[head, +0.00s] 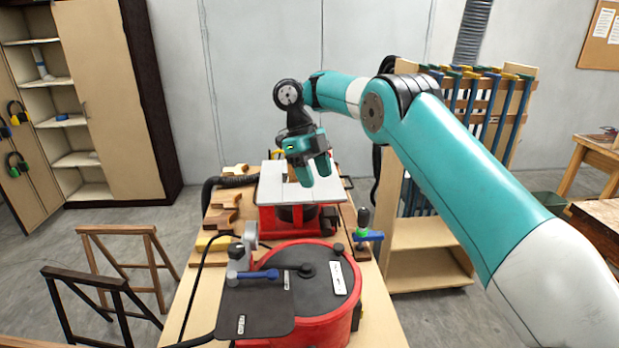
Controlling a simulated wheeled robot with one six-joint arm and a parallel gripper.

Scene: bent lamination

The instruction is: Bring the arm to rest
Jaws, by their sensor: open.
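My arm reaches in from the right of the head view and stretches over the workbench. My gripper (317,178) hangs at its end with the fingers pointing down and to the right. The two teal fingers stand apart, and I see nothing held between them. The gripper is over or in front of the grey-topped red machine (330,192). I cannot tell how high it is above that top. Part of the machine behind the gripper is hidden.
A red round machine with a black top (315,262) stands nearer on the bench (384,322). Wooden blocks (222,218) lie along the bench's left side. A clamp rack (430,262) stands to the right, a cabinet (115,110) to the left, and wooden trestles (125,262) on the floor.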

